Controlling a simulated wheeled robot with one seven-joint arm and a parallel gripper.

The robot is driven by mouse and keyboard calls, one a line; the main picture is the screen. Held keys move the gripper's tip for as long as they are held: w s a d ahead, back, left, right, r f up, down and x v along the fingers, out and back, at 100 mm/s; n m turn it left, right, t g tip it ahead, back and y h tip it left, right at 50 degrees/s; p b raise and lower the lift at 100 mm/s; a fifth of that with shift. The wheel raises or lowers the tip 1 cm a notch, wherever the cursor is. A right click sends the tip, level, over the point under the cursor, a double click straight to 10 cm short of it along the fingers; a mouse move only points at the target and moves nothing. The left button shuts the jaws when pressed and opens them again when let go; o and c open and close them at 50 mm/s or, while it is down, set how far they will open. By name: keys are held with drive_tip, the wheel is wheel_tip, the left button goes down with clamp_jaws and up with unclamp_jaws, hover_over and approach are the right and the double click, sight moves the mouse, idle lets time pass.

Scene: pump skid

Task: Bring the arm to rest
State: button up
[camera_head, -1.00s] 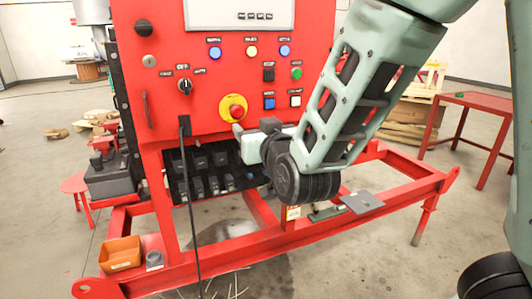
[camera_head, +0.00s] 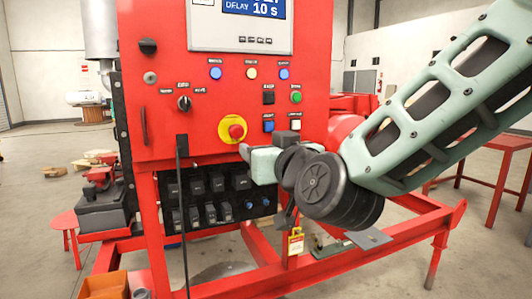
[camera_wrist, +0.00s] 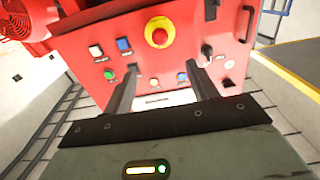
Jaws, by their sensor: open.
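My arm reaches in from the right in the head view, its forearm green and its wrist joint dark and round. The wrist hangs in front of the lower right part of the red control panel (camera_head: 220,110). My gripper's fingers show in the wrist view (camera_wrist: 162,88) as two dark bars, well apart, with nothing between them. They point toward the panel face, which carries the red and yellow emergency stop (camera_wrist: 160,32). In the head view the fingertips are hard to make out, and the wrist covers part of the skid behind it.
The emergency stop (camera_head: 232,128), a black rotary switch (camera_head: 184,103) and several buttons stand out from the panel. A display (camera_head: 241,22) is above. The red skid frame (camera_head: 395,232) runs below the wrist. An orange bin (camera_head: 104,284) sits at lower left. A red table (camera_head: 507,145) stands right.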

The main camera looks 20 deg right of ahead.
idle(0.4)
drive_tip(key=s+a+f+n+g+y+p, duration=0.55)
drive_tip(key=s+a+f+g, duration=0.25)
drive_tip(key=s+a+g, duration=0.25)
drive_tip(key=s+d+f+n+g+h+p, duration=0.1)
drive_tip(key=s+d+f+g+h+p, duration=0.1)
drive_tip(key=s, duration=0.4)
drive_tip(key=s+d+f+n+g+h+p, duration=0.1)
drive_tip(key=s+d+f+g+h+p, duration=0.1)
drive_tip(key=s+g, duration=0.3)
drive_tip(key=shift+s+d+h, duration=0.2)
drive_tip(key=shift+s+h, duration=0.25)
drive_tip(key=shift+s, duration=0.6)
drive_tip(key=shift+g, duration=0.25)
idle(1.8)
